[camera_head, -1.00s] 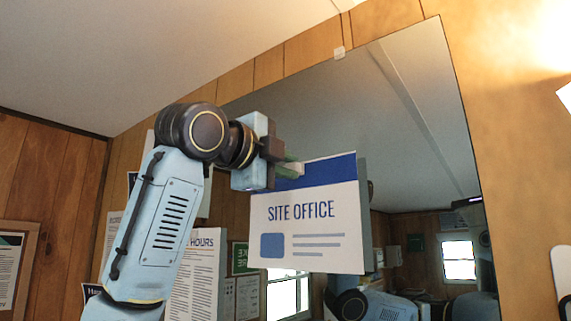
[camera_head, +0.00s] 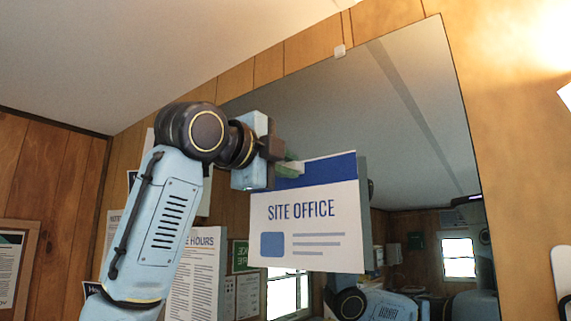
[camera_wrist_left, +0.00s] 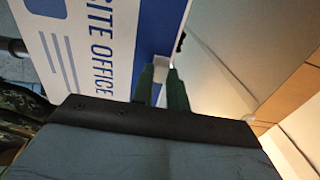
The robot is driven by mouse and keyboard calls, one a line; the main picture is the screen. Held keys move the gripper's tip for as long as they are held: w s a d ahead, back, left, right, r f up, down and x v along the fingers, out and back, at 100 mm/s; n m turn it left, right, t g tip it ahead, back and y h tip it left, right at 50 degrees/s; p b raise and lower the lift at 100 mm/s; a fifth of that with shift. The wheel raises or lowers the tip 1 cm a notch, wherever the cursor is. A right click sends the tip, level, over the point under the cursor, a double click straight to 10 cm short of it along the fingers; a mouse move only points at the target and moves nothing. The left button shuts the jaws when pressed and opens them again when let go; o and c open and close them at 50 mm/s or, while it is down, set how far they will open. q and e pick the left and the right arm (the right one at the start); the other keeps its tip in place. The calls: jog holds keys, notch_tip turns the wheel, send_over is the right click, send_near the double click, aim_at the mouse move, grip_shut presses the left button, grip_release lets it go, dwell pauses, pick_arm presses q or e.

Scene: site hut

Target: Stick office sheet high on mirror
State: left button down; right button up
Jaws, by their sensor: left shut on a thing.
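The office sheet (camera_head: 305,232) is white with a blue band along its top and the words SITE OFFICE. It stands upright in front of the mirror (camera_head: 350,98), close to the glass. Whether it touches the glass I cannot tell. My left gripper (camera_head: 290,168) is shut on the sheet's top left part. In the left wrist view the sheet (camera_wrist_left: 92,45) shows beside the green fingers of my left gripper (camera_wrist_left: 163,82), near a small white piece at its blue band. My right gripper is not in view.
The wood-panelled wall (camera_head: 515,150) surrounds the mirror, with a small clip (camera_head: 340,51) at its top edge. Printed notices (camera_head: 197,275) hang behind and below my left arm. The upper mirror is clear. The room and parts of my body show as reflections.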

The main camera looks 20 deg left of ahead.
pick_arm(q)
jog(key=shift+p+x, duration=0.65)
jog(key=shift+x, duration=0.3)
dwell(0.6)
jog(key=shift+p, duration=0.35)
dwell(1.9)
jog(key=c, duration=1.3)
grip_release()
